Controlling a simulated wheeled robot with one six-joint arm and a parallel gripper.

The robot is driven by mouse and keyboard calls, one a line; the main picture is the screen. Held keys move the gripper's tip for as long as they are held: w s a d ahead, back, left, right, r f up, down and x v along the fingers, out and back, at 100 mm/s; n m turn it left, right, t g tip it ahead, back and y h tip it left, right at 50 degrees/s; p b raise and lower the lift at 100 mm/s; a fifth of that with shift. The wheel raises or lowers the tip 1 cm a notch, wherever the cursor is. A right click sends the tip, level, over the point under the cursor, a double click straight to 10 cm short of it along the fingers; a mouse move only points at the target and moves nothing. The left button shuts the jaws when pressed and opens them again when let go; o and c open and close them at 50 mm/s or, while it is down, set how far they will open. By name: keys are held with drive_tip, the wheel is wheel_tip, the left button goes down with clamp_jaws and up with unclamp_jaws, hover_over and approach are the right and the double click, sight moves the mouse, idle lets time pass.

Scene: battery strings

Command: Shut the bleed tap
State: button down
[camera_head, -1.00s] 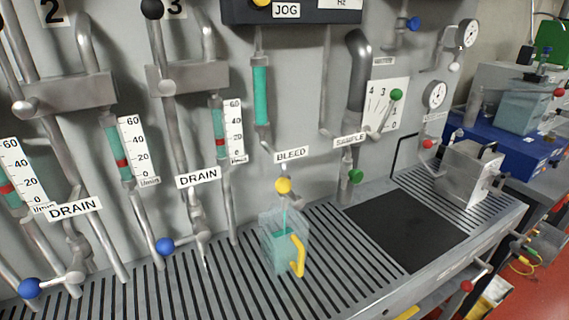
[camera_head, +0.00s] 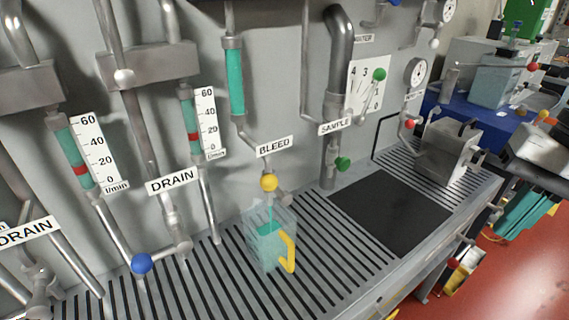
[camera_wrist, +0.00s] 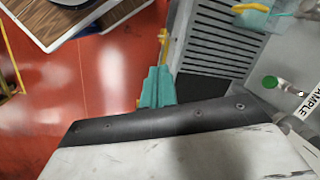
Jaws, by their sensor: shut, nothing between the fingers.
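The bleed tap has a yellow ball knob (camera_head: 269,182) below the BLEED label (camera_head: 273,146) in the head view. A thin teal stream runs down from it into a clear jug (camera_head: 287,219) with a yellow handle, partly filled with teal liquid. The jug's teal liquid and yellow handle (camera_wrist: 250,8) also show at the top of the wrist view. My gripper (camera_wrist: 158,72) shows teal fingers in the wrist view, shut and empty. It is well apart from the tap and jug, with red floor and the grille's edge beyond it.
A green knob (camera_head: 343,164) is on the sample pipe right of the jug. A blue drain knob (camera_head: 141,263) is at the left. A black mat (camera_head: 392,214) and a metal box (camera_head: 447,148) are on the slatted bench. Red floor (camera_head: 520,270) lies open at right.

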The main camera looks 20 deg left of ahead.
drive_tip(key=w+a+r+m+g+y, duration=0.3)
drive_tip(key=w+a+r+m, duration=0.1)
drive_tip(key=w+a, duration=0.6)
drive_tip(key=m+g+y, duration=0.1)
drive_tip(key=m+g, duration=0.1)
drive_tip(key=g, duration=0.1)
approach(277, 191)
drive_tip(key=w+f+x, duration=0.1)
drive_tip(key=x, duration=0.3)
drive_tip(key=shift+s+a+r, duration=0.1)
drive_tip(key=shift+s+a, duration=0.35)
drive_tip(key=shift+s, duration=0.25)
